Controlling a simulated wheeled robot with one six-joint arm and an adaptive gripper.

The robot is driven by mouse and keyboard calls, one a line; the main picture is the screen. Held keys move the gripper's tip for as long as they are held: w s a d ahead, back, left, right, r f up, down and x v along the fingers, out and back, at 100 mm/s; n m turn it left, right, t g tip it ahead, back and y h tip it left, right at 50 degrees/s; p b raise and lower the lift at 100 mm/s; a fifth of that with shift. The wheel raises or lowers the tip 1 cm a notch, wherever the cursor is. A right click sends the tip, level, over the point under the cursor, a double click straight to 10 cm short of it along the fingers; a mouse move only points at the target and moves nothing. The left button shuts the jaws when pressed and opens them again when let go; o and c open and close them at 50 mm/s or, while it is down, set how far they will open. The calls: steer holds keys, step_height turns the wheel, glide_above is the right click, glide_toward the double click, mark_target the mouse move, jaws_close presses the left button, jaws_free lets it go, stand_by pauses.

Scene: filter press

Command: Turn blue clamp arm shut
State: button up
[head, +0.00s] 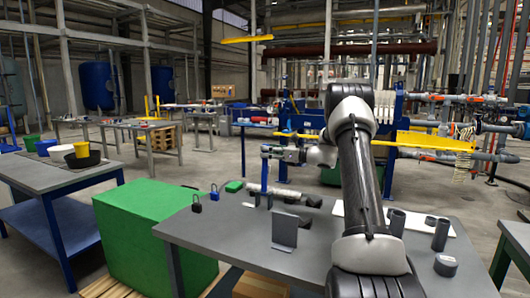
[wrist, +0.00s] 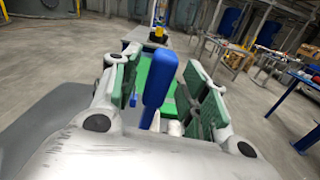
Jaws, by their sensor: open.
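The blue clamp arm (head: 264,178) stands upright at the back of the grey table, beside a grey pipe-like body (head: 285,192). My gripper (head: 270,152) is at the height of its upper end. In the wrist view the blue clamp arm (wrist: 160,82) rises between the two green-padded fingers of my gripper (wrist: 166,88). The fingers are apart, one on each side of it, with a visible gap at least on the right. The clamp arm's lower end is hidden in the wrist view by the gripper's own body.
The grey table (head: 235,245) carries a black padlock (head: 197,204), a blue padlock (head: 214,193), a grey upright plate (head: 285,232) and dark cylinders (head: 440,234) at the right. A large green block (head: 150,230) stands left of it. The table's front left is clear.

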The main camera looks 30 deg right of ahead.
steer(key=shift+x, duration=0.85)
jaws_close()
